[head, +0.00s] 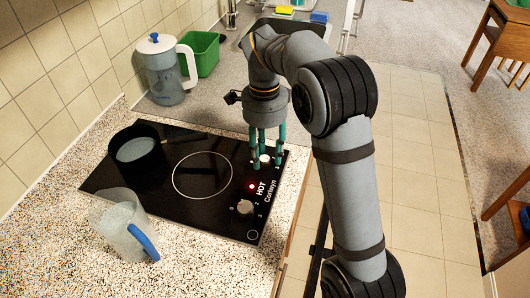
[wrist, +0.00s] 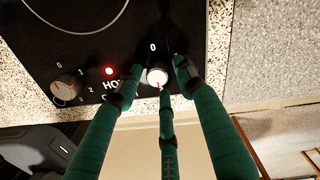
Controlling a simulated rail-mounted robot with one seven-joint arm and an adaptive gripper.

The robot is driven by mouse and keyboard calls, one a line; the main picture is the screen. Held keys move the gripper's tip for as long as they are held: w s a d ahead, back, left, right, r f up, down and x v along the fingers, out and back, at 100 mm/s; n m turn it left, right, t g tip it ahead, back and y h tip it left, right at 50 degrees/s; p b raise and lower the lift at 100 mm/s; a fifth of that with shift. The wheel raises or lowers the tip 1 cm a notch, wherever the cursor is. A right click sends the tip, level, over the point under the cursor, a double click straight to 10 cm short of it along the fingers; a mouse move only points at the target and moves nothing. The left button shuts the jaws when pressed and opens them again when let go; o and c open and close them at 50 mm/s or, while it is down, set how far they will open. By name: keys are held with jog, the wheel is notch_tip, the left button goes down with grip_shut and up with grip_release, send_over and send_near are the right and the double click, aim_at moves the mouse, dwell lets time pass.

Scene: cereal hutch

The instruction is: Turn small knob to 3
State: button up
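The small white knob (wrist: 157,76) sits on the black cooktop (head: 215,150). Its red mark points toward the bottom of the wrist view, away from the printed 0 above it. Most other numbers around it are hidden by my fingers. In the head view the knob (head: 265,158) shows between the fingers. My gripper (head: 267,160) points down over it, with three green fingers spread around it. The gripper (wrist: 160,77) looks open in the wrist view, with small gaps beside the knob. I cannot tell whether any finger touches it.
A larger knob (head: 245,207) and a lit red light (head: 252,187) by the word HOT are nearby. A dark pot (head: 137,155) stands on the cooktop. A clear jug (head: 124,225) is in front, another jug (head: 168,75) and a green bin (head: 203,53) behind.

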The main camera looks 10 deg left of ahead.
aim_at(264, 157)
jog(key=shift+o, duration=0.3)
jog(key=shift+s+a, duration=0.1)
notch_tip(264, 157, up, 12)
jog(key=shift+w, duration=0.2)
jog(key=shift+a+f, duration=0.1)
dwell(0.6)
jog(key=f, duration=1.2)
jog(key=shift+s, duration=0.25)
